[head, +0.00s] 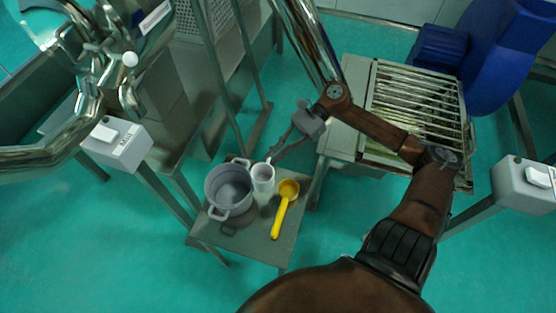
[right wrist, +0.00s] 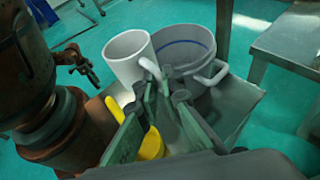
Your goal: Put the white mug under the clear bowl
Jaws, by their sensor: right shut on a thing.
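The white mug (head: 263,178) stands upright at the back of a small grey table, between a grey pot and a yellow ladle. In the right wrist view the mug (right wrist: 126,58) has its handle towards my fingers. My right gripper (head: 273,157) reaches the mug from the upper right in the head view. Its fingers, also in the right wrist view (right wrist: 164,92), are shut on the mug at its handle. Whether the mug is lifted off the table I cannot tell. I cannot make out a clear bowl in either view. My left gripper is not in view.
The grey two-handled pot (head: 230,186) is close to the mug's left on the small table (head: 258,246). The yellow ladle (head: 281,210) lies to the right. A slatted metal machine (head: 415,105) stands at the back right, and metal legs and frames rise behind the table.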

